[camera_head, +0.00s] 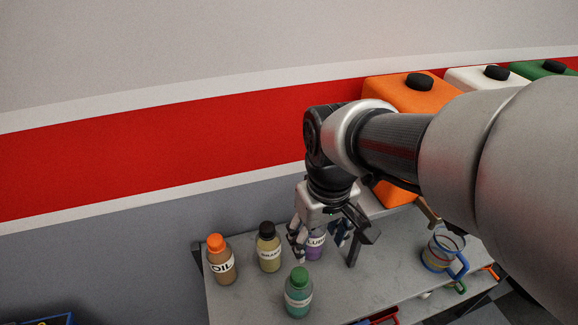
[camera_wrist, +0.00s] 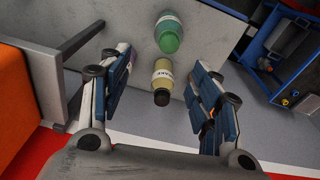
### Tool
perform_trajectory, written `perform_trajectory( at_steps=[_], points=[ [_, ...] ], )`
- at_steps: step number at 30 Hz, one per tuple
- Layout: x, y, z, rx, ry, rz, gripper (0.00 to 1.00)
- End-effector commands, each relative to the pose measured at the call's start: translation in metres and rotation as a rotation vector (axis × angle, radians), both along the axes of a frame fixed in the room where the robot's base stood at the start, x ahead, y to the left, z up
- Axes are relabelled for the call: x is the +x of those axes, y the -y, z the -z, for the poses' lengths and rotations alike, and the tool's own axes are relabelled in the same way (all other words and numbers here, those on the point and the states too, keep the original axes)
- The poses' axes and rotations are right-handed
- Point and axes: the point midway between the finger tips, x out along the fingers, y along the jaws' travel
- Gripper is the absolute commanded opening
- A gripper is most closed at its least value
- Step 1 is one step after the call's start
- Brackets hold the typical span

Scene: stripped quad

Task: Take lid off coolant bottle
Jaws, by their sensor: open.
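Several labelled bottles stand on the grey table. A yellow bottle with a black cap (camera_head: 270,251) and a green bottle with a green cap (camera_head: 299,297) have labels too small to read surely, so I cannot tell which is coolant. A purple bottle (camera_head: 316,249) is partly hidden by my gripper (camera_head: 321,240). A brown bottle (camera_head: 220,263) with an orange cap reads OIL. My gripper is open, fingers apart. In the wrist view, the yellow bottle (camera_wrist: 162,80) shows between the fingers, its black cap nearest. The green bottle (camera_wrist: 168,38) shows beyond it.
An orange canister (camera_head: 402,95), a white one (camera_head: 485,77) and a green one stand at the back right. A clear jug with a blue handle (camera_head: 440,253) is at right. The table (camera_head: 245,306) has bare room in front. Blue bins (camera_wrist: 293,60) show beyond its edge.

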Motion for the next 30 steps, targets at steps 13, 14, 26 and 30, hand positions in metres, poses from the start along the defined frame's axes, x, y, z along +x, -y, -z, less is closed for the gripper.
perform_trajectory(
  at_steps=[13,14,26,30],
  points=[
    [0.028,-0.035,0.023,-0.030,-0.103,-0.124,0.57],
    [0.028,-0.035,0.030,-0.030,-0.103,-0.124,0.57],
    [0.028,-0.035,0.109,-0.029,-0.100,-0.122,0.57],
    [0.028,-0.035,0.118,-0.029,-0.098,-0.122,0.57]
  ],
)
